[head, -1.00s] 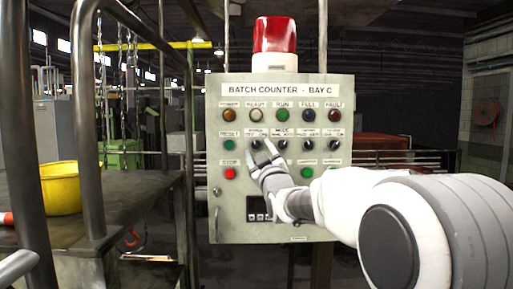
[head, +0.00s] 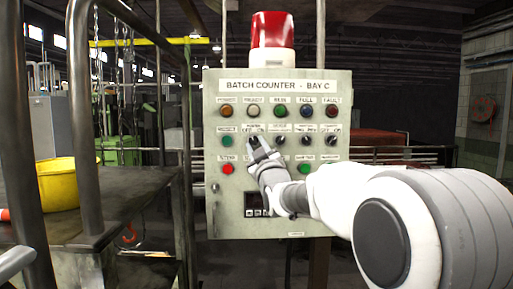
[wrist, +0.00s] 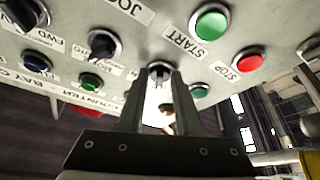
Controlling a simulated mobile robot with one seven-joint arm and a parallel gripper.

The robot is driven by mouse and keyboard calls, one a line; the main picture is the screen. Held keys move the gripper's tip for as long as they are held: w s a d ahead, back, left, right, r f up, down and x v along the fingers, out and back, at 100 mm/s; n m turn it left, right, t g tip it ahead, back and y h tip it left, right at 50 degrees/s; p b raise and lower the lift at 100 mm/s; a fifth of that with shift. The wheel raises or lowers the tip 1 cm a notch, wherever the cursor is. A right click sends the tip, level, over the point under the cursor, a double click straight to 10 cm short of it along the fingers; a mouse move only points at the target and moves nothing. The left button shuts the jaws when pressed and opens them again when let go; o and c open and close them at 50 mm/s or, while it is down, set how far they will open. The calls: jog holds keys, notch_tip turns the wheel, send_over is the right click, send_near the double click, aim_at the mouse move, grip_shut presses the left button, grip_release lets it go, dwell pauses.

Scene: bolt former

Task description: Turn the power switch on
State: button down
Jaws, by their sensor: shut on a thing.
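The power switch (head: 253,140) is a small dark rotary knob with an OFF/ON label, in the second row of the grey-green panel (head: 230,205) marked BATCH COUNTER - BAY C. My gripper (head: 258,145) reaches it from the lower right, its fingertips on the knob. In the wrist view the dark knob (wrist: 160,70) shows between the two fingertips, which are shut on it. The fingers cover part of the knob and its surroundings; I cannot tell which way its pointer is turned.
Other knobs, including the mode knob (head: 279,140), and several coloured buttons and lamps crowd around the switch. A red beacon (head: 273,30) tops the panel. At left are a metal railing (head: 85,130) and a yellow bucket (head: 57,185) on a table.

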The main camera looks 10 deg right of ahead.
jog(key=shift+f+m+b, duration=0.2)
jog(key=shift+m+b, duration=0.2)
jog(key=shift+b, duration=0.2)
jog(key=shift+a+f+m+t+h+b, duration=0.15)
jog(key=shift+m+t+h+b, duration=0.25)
jog(key=shift+m+b, duration=0.6)
jog(key=m+h+b, duration=0.2)
jog(key=m+b, duration=0.1)
jog(key=shift+a, duration=0.2)
jog(key=m+h, duration=0.1)
jog(key=m, duration=0.1)
jog(key=m+h, duration=0.1)
jog(key=m+h+b, duration=0.1)
jog(key=m, duration=0.1)
jog(key=shift+a+r+m, duration=0.2)
jog(key=shift+r+m, duration=0.05)
jog(key=shift+m, duration=0.05)
jog(key=shift+a+r+m+g+h+p, duration=0.1)
jog(key=shift+m+g+h+p, duration=0.2)
jog(key=shift+m+h, duration=0.75)
jog(key=shift+a+r+m+g+h+p, duration=0.1)
jog(key=shift+m+g+h+p, duration=0.2)
jog(key=shift+m, duration=1.45)
jog(key=shift+m+h, duration=0.25)
jog(key=shift+m, duration=0.05)
jog(key=c, duration=0.6)
grip_release()
jog(key=shift+f, duration=0.1)
